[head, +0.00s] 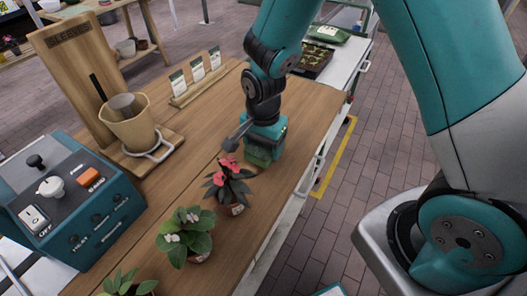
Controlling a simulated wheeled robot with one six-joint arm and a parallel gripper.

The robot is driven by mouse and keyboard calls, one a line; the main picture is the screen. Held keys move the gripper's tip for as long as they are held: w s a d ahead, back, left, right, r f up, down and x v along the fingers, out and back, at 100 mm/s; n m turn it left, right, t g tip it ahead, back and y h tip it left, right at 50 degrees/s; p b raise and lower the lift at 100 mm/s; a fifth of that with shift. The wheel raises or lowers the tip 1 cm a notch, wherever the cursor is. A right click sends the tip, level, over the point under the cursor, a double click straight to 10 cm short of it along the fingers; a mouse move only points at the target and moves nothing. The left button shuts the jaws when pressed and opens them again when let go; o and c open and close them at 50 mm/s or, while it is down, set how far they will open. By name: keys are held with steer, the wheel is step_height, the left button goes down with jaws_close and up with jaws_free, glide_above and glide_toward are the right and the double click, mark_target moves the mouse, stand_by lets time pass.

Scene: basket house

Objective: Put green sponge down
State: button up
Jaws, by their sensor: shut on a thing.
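My gripper (262,146) is in the head view, pointing down over the wooden table (205,130) near its right edge. It is shut on the green sponge (257,156), a small dark green block that shows just below the teal gripper body. The fingers are mostly hidden from this angle. The sponge is at or just above the table top; I cannot tell whether it touches.
A potted plant with pink flowers (229,182) stands close in front of the gripper. More potted plants (186,238) are nearer. A wooden stand with a pot (128,122), a card holder (197,80) and a teal control box (75,205) stand left. Bare table lies between.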

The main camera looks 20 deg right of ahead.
mark_target(264, 154)
steer(key=shift+f, duration=1.5)
steer(key=shift+f, duration=0.2)
steer(key=o, duration=1)
steer(key=shift+r, duration=0.1)
steer(key=shift+c, duration=0.2)
step_height(264, 154, up, 11)
steer(key=shift+r+b, duration=0.2)
steer(key=shift+b, duration=0.45)
steer(key=shift+s+a+r+n, duration=0.15)
steer(key=shift+s+r+n, duration=0.15)
steer(key=shift+r, duration=0.25)
steer(key=shift+s+a+r+n, duration=0.15)
steer(key=shift+r+n, duration=0.15)
steer(key=shift+r, duration=0.25)
steer(key=s+a+r+n+y, duration=0.2)
steer(key=s+r+n, duration=0.3)
steer(key=s+n, duration=0.3)
steer(key=s+a+r+n+y, duration=0.1)
steer(key=s+r+n+y, duration=0.1)
steer(key=s+r+n, duration=0.3)
steer(key=s+n, duration=0.3)
steer(key=s, duration=0.1)
steer(key=shift+s+a+r+n, duration=0.25)
steer(key=shift+a+n, duration=0.15)
